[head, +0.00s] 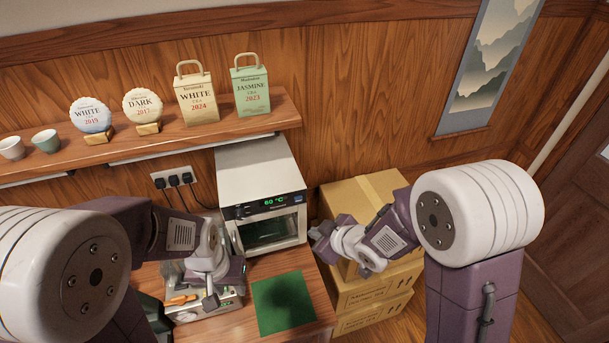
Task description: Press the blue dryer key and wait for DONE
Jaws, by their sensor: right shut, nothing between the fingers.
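The dryer (258,172) is a pale box with a dark front at the back of the table. Its green display reads about 60 °C. My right gripper (318,238) is shut and empty, just right of the dryer's front and apart from the panel as far as I can see. My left gripper (212,300) points down over a metal device (190,313) at the table's left; its fingers are too small to judge.
A green mat (284,303) lies in front of the dryer. Stacked cardboard boxes (372,295) stand right of the table. A wall shelf (200,128) holds wrapped tea cakes, bags and cups. Plugs sit in a wall socket (174,180) left of the dryer.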

